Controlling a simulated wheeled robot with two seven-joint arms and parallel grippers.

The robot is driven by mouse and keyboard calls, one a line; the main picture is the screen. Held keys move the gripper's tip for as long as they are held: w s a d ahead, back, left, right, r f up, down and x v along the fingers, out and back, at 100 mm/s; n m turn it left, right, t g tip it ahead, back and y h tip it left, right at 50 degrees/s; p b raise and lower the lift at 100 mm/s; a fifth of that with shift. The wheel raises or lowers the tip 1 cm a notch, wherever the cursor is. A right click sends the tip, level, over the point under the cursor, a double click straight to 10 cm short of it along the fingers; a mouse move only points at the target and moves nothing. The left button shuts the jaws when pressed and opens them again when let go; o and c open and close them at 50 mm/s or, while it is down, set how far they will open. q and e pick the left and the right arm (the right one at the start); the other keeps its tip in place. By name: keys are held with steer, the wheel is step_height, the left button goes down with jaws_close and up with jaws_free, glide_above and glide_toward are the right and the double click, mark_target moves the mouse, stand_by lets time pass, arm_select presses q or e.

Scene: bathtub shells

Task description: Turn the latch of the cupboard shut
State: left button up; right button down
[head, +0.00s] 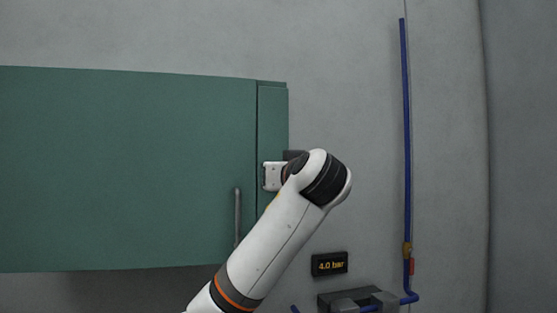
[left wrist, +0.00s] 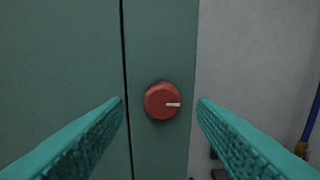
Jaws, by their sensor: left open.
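The green cupboard (head: 130,165) hangs on the wall, its door (left wrist: 60,70) lying against the frame strip (left wrist: 160,40) with a thin dark gap between. The latch, a round red knob (left wrist: 162,101), sits on that strip. Its white mark points right, nearly horizontal. My left gripper (left wrist: 161,104) is open, its two teal fingers left and right of the knob in the left wrist view. They appear short of it, and I see no contact. In the head view my arm hides the knob and the fingers. My right gripper is in neither view.
A grey vertical handle (head: 238,215) is on the door, left of my arm. A blue pipe (head: 405,130) runs down the wall at the right. A display reading 4.0 bar (head: 329,264) is below my wrist.

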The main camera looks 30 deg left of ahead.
arm_select(q)
steer(key=shift+p+x, duration=0.4)
steer(key=shift+x, duration=0.75)
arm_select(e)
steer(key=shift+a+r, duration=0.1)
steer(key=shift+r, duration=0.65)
arm_select(q)
steer(key=shift+w+d, duration=0.1)
